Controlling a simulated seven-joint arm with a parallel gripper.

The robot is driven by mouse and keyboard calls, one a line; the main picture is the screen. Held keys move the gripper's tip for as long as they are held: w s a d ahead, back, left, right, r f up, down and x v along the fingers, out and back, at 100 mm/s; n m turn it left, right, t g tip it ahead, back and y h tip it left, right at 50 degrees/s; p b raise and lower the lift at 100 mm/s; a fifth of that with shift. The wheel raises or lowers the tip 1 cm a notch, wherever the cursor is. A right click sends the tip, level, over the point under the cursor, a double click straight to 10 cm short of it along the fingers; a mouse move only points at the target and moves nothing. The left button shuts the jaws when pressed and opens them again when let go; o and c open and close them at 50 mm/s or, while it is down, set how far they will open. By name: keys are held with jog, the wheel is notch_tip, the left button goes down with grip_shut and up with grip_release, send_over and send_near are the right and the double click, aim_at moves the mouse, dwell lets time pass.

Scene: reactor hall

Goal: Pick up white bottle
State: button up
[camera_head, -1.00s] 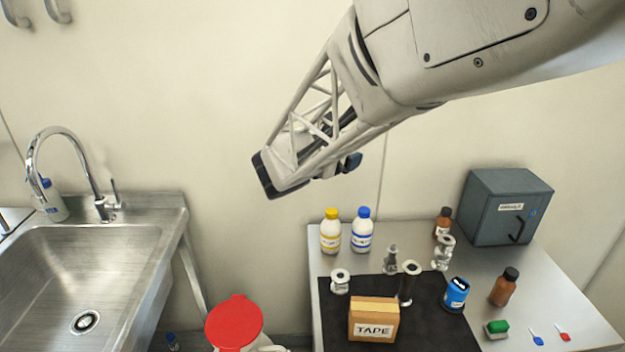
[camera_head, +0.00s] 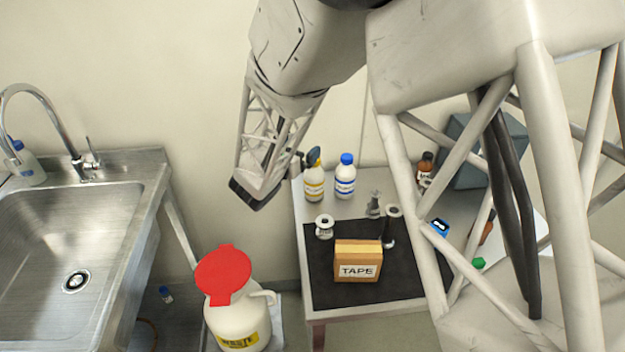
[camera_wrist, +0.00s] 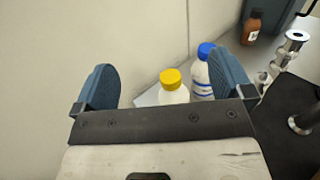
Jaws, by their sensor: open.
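Two white bottles stand side by side at the back left of the bench. One has a yellow cap and label (camera_head: 314,186); the other has a blue cap and label (camera_head: 344,182). My gripper (camera_wrist: 163,80) is open and empty, with blue-grey fingers apart. In the wrist view the yellow-capped bottle (camera_wrist: 174,94) appears between the fingers, its lower part hidden by the palm. The blue-capped bottle (camera_wrist: 202,78) appears just left of the right finger. In the head view a finger (camera_head: 313,156) overlaps the yellow cap; contact cannot be told.
A tape box (camera_head: 358,267) and metal fittings (camera_head: 324,227) stand on or beside a black mat (camera_head: 325,290). A brown bottle (camera_head: 424,168) stands behind, near a grey cabinet (camera_head: 470,172). A waste jug (camera_head: 238,318) with a red lid and a sink (camera_head: 45,245) are left.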

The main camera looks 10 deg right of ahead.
send_near(308, 187)
jog(key=x, duration=0.5)
jog(key=shift+w+d, duration=0.15)
jog(key=shift+x, duration=1.3)
jog(key=shift+x, duration=2.6)
jog(key=c, duration=1.2)
jog(key=shift+r, duration=0.15)
